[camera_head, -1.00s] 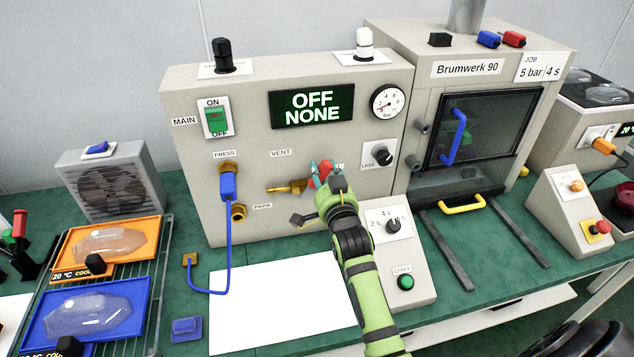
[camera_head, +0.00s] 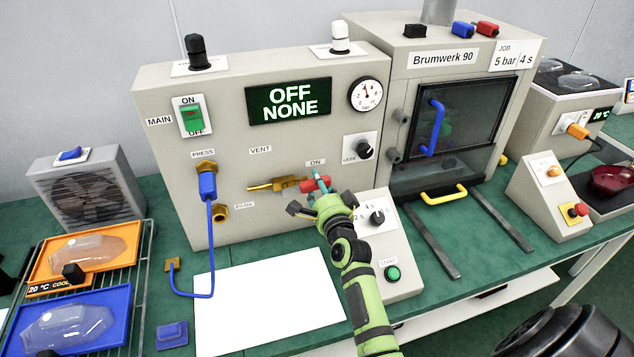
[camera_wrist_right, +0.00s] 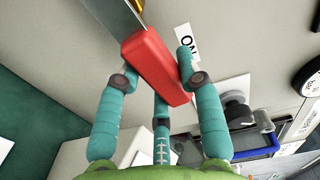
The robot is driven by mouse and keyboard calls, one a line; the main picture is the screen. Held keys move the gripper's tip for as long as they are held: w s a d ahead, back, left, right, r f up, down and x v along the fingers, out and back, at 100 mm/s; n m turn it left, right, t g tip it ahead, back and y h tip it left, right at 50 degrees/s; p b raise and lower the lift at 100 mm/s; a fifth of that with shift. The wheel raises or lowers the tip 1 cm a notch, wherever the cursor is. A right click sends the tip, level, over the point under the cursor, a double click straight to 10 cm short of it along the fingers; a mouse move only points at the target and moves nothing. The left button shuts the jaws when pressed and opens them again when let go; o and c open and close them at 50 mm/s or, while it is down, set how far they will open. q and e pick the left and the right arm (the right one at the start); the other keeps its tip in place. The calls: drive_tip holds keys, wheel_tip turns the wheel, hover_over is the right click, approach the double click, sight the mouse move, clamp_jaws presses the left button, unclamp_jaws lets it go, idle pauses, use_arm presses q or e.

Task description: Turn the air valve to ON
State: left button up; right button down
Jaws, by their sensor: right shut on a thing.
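The air valve is a brass fitting (camera_head: 270,187) low on the front of the grey panel, with a red lever handle (camera_head: 312,187). The handle points right, just below the ON label (camera_head: 316,162). My right gripper (camera_head: 322,186) is shut on the red handle and hides part of it. In the right wrist view the red handle (camera_wrist_right: 152,62) lies between the teal fingers (camera_wrist_right: 155,85), with the ON label (camera_wrist_right: 187,40) close beside it. The display (camera_head: 290,101) reads OFF NONE. My left gripper is not in view.
A blue hose (camera_head: 210,240) hangs from the PRESS port left of the valve. The pressure gauge (camera_head: 366,94) and a black knob (camera_head: 364,150) sit up and right. The START box (camera_head: 385,250) stands close right of my gripper. A white sheet (camera_head: 265,300) lies in front.

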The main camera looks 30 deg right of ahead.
drive_tip(key=shift+f+m, duration=0.45)
drive_tip(key=shift+m, duration=0.35)
drive_tip(key=c, duration=0.8)
unclamp_jaws()
drive_tip(key=shift+f, duration=0.15)
drive_tip(key=v, duration=1.2)
